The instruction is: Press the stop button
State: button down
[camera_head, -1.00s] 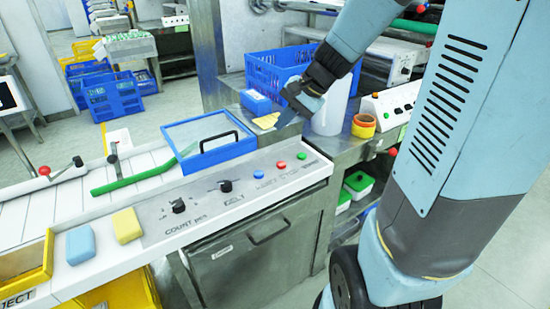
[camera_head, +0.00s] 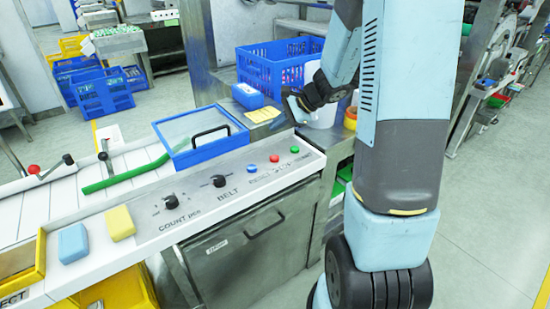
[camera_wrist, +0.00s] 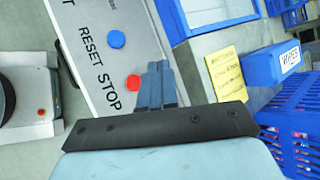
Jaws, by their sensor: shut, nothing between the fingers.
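The red stop button (camera_head: 274,158) sits on the sloped control panel, between a blue button (camera_head: 252,168) and a green button (camera_head: 294,149). In the wrist view the red button (camera_wrist: 134,82) is beside the printed word STOP, and the blue one (camera_wrist: 116,39) is beside RESET. My gripper (camera_head: 282,121) is above and behind the panel's right end in the head view, pointing down and left. In the wrist view its shut, empty fingers (camera_wrist: 157,66) appear just right of the red button. They look apart from it; their height above the panel cannot be told. The green button is not visible there.
Behind are a blue crate (camera_head: 262,74), a yellow card (camera_head: 264,114) and a blue box (camera_head: 247,96). Black knobs (camera_head: 219,181) and two sponges lie along the panel's left part.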

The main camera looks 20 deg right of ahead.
aim_at(277, 158)
jog(key=shift+f, duration=0.1)
jog(key=shift+f, duration=4.3)
jog(key=shift+f, duration=0.35)
jog(key=shift+s+f, duration=0.1)
jog(key=shift+f, duration=0.35)
jog(key=shift+r, duration=0.9)
jog(key=shift+r, duration=2.5)
